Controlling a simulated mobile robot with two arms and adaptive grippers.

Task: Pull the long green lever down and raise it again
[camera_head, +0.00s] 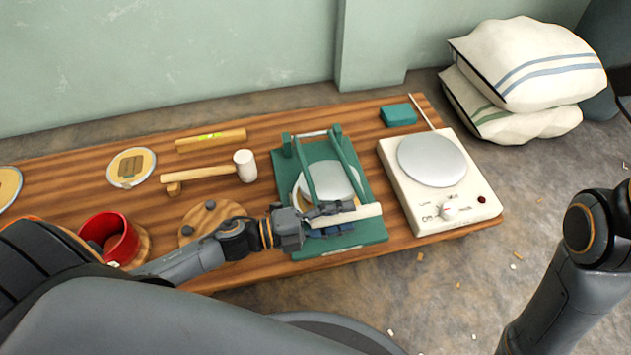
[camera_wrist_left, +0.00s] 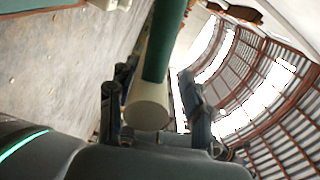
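A green press-like device (camera_head: 284,188) stands on the wooden table. Its long green lever (camera_head: 349,160) has two side arms, running from a hinge at the back to a cream handle bar (camera_head: 367,212) at the front. A pale round disc sits under the arms. I cannot tell how high the handle stands. My left gripper (camera_head: 333,219) is at the handle's left part. In the left wrist view, the cream handle (camera_wrist_left: 148,108) is between the two spread fingers, with a gap beside the right finger. My right arm shows at the right, but its gripper is out of view.
A white electric hotplate (camera_head: 407,190) stands close right of the device. A white-headed mallet (camera_head: 245,166), a red pot (camera_head: 109,238) and a round wooden board (camera_head: 190,233) are to the left. A teal block (camera_head: 398,115) lies behind. Sacks (camera_head: 528,65) sit on the floor.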

